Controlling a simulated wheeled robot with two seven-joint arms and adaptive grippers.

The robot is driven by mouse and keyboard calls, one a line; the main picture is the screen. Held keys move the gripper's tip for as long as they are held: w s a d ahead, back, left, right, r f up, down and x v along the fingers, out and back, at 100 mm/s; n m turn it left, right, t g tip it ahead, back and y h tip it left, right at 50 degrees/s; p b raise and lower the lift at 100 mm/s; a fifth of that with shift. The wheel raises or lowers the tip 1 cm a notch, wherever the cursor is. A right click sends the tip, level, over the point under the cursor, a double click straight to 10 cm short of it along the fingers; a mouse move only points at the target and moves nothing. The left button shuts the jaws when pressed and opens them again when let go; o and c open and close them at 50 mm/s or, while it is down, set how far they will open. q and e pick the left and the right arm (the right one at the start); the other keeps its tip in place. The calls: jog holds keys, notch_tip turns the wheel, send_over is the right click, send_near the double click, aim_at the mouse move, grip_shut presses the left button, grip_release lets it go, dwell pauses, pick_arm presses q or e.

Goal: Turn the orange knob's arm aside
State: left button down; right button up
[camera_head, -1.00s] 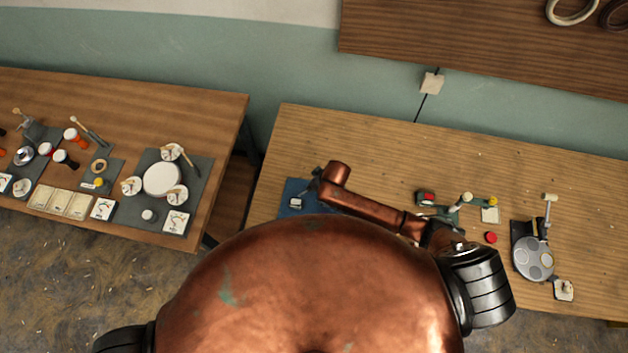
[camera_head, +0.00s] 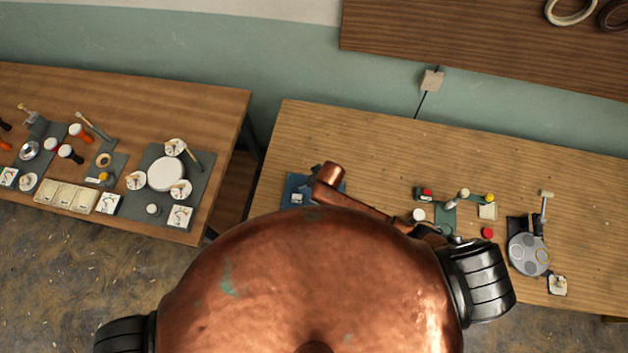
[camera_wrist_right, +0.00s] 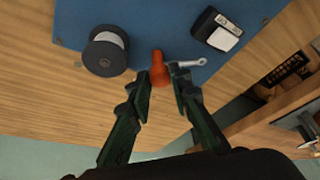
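In the right wrist view, the orange knob (camera_wrist_right: 159,66) stands on a blue board (camera_wrist_right: 150,22). A small grey metal arm with a ring end (camera_wrist_right: 187,63) lies just right of the knob. My right gripper (camera_wrist_right: 163,76) is open, with one dark green finger on each side of the knob. The left finger is very near or touching it; a narrow gap shows at the right finger. In the head view, the blue board (camera_head: 289,190) is partly hidden by my copper arm, and the knob cannot be made out. My left gripper is out of view.
A dark grey spool-like cylinder (camera_wrist_right: 106,52) and a black box with a white face (camera_wrist_right: 217,31) stand on the board beside the knob. Farther right on the table are a green fixture (camera_head: 445,217), a red button (camera_head: 487,232) and a grey disc (camera_head: 528,254).

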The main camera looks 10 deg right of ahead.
jog(key=o, duration=0.4)
jog(key=v, duration=1.2)
dwell(0.4)
